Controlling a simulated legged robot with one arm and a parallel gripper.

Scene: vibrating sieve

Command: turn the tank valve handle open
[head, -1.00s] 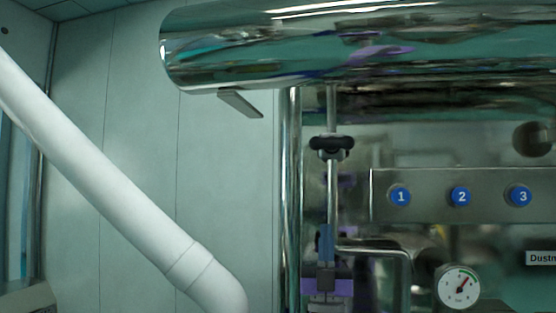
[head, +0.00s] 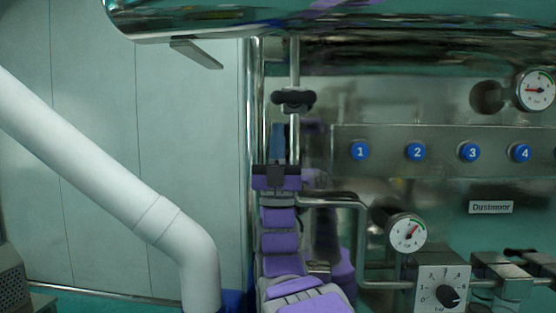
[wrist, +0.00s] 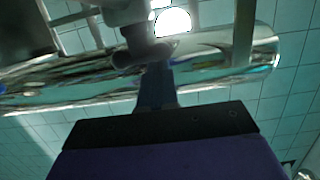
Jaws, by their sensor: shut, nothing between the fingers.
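A black knob-like valve handle (head: 293,100) sits on a thin vertical pipe under the shiny steel tank (head: 400,22) in the head view. A dark rounded part, likely this handle, shows in the wrist view (wrist: 143,53). My gripper (head: 278,126) points up, just below and slightly left of the handle in the head view. Its blue fingers are shut and empty. In the wrist view my gripper's fingers (wrist: 157,70) reach up close to the dark part. I cannot tell whether they touch it.
A flat grey lever (head: 197,53) juts out below the tank. A panel with numbered blue buttons (head: 416,152) and a pressure gauge (head: 407,233) are to the right. A bent pipe (head: 335,198) passes beside my gripper. A thick white pipe (head: 95,165) slants across the left.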

